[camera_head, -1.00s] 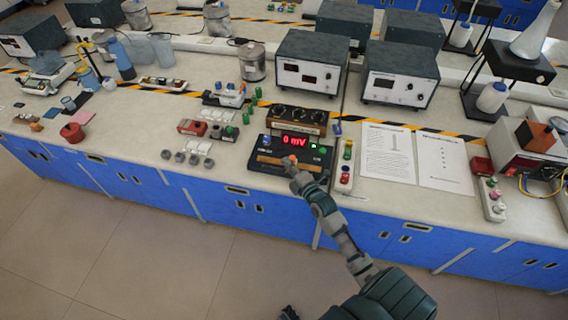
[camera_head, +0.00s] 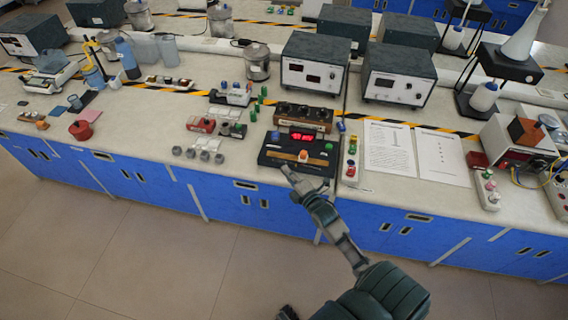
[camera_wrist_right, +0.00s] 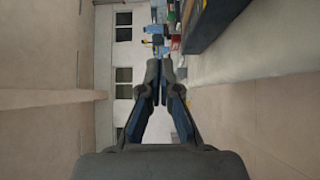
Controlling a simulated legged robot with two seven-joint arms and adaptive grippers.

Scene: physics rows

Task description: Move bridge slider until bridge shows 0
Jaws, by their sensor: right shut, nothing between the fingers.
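The bridge (camera_head: 270,158) is a flat black box near the front edge of the bench. Its red display (camera_head: 302,137) is lit, but the digits are too small to read surely. An orange slider knob (camera_head: 303,156) sits on a light-brown strip along its front. My right gripper (camera_head: 287,171) is shut and empty, at the front edge of the bridge, left of the knob and apart from it. In the right wrist view its fingertips (camera_wrist_right: 160,88) are together with nothing between them. My left gripper is not in view.
A brown box with dark knobs (camera_head: 303,115) stands behind the bridge. A strip with coloured buttons (camera_head: 351,160) is close on its right, with paper sheets (camera_head: 390,148) beyond. Several small grey knobs (camera_head: 197,155) lie to the left. Free floor lies in front of the bench.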

